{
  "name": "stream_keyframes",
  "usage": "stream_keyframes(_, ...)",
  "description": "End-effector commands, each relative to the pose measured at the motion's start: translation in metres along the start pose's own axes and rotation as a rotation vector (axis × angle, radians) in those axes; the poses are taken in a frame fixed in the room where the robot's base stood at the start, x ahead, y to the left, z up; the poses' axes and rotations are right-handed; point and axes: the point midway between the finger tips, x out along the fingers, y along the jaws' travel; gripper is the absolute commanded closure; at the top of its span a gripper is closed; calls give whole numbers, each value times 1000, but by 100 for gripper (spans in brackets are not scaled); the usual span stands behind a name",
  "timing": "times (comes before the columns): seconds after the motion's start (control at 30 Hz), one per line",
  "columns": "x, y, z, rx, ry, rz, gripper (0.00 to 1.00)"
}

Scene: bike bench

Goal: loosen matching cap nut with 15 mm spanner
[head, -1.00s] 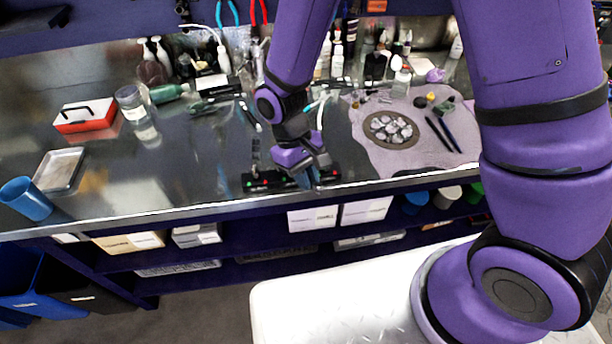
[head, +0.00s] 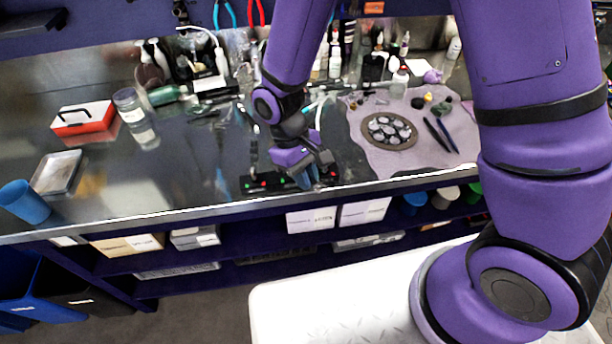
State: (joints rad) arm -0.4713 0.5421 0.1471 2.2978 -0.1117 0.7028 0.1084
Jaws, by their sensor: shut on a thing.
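My gripper (head: 313,176) is low over the front part of the bench, just above a dark block with small red and green marks (head: 266,182). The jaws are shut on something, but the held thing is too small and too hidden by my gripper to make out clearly. I cannot tell a 15 mm spanner for certain. The cap nuts cannot be made out; the dark block shows on both sides of my gripper and its middle is partly hidden.
The metal bench (head: 190,178) is bare left of the block. A grey cloth (head: 385,155) with a round tray (head: 364,131) and dark tools lies to the right. A red box (head: 84,126), clear jar (head: 143,131), metal tray (head: 66,160) and blue cup (head: 24,203) stand left. Bottles line the back.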

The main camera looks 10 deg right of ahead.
Motion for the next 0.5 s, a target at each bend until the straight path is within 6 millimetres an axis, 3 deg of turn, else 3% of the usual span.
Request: stream_keyframes(0.5,-11,0,4,1,2,0,100)
